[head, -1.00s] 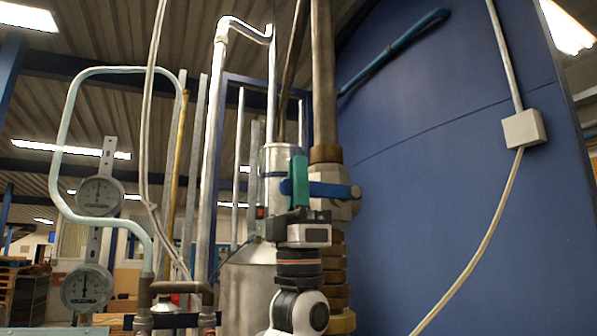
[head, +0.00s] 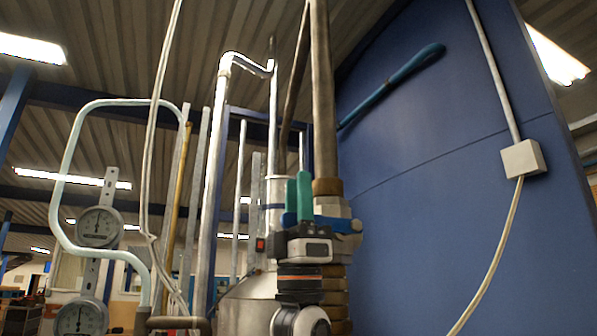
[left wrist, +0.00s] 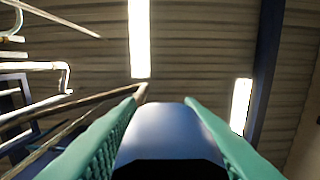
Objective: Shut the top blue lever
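A short blue lever (head: 343,225) sits on the valve fitting at the foot of the brown vertical pipe (head: 322,110). Its right end shows beside my left gripper (head: 298,194). My right gripper is not in view.
A long blue handle (head: 395,85) slants across the blue wall panel (head: 450,210) at upper right. A white box (head: 522,158) with a cable hangs on the panel. Two round gauges (head: 100,227) and pale pipes (head: 65,180) stand at left. A metal vessel (head: 248,300) is behind the gripper.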

